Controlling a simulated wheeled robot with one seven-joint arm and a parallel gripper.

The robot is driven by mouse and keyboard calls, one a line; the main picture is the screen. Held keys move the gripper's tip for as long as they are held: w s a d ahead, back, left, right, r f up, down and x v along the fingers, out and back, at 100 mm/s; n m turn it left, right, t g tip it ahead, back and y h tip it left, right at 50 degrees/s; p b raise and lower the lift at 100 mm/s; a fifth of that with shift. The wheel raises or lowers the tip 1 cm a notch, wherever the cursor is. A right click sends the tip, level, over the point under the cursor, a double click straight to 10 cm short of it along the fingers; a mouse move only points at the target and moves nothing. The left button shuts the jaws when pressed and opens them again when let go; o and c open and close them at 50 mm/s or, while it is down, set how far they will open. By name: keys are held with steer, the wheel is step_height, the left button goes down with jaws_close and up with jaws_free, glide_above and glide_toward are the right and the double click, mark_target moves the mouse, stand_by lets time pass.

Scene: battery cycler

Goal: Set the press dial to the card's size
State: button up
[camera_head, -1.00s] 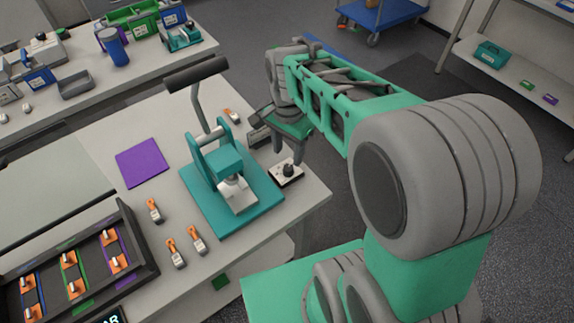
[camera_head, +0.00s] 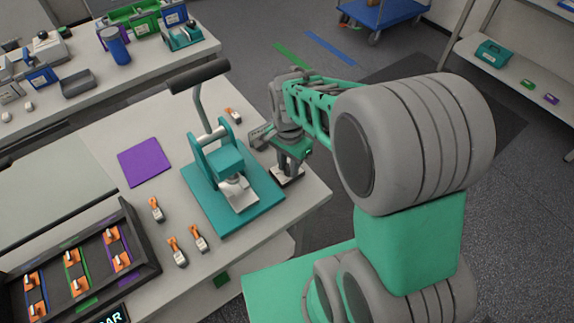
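The teal press (camera_head: 222,170) with its long dark-handled lever stands on the bench. Beside its base, on the right, is a small white-based box (camera_head: 289,181) whose black dial knob is now mostly hidden. My gripper (camera_head: 287,166) points down right over this box, its fingers at the knob. The fingers are dark and small here, so I cannot tell whether they touch or close on the knob. The dial's setting cannot be read. No card with a readable size shows; a plain purple square (camera_head: 144,162) lies flat left of the press.
A dark tray (camera_head: 146,262) with coloured strips is at the front left. A lit display (camera_head: 113,316) is partly cut off. The bench's right edge is close to the dial box.

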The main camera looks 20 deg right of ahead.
jaws_close()
steer(key=shift+s+a, duration=0.1)
steer(key=shift+n, duration=1)
steer(key=n, duration=0.4)
steer(key=shift+d, duration=0.2)
steer(key=n, duration=0.5)
steer(key=shift+d+n+b, duration=0.1)
steer(key=shift+n+b, duration=0.3)
steer(key=shift+r+n, duration=0.1)
steer(key=shift+n, duration=1.9)
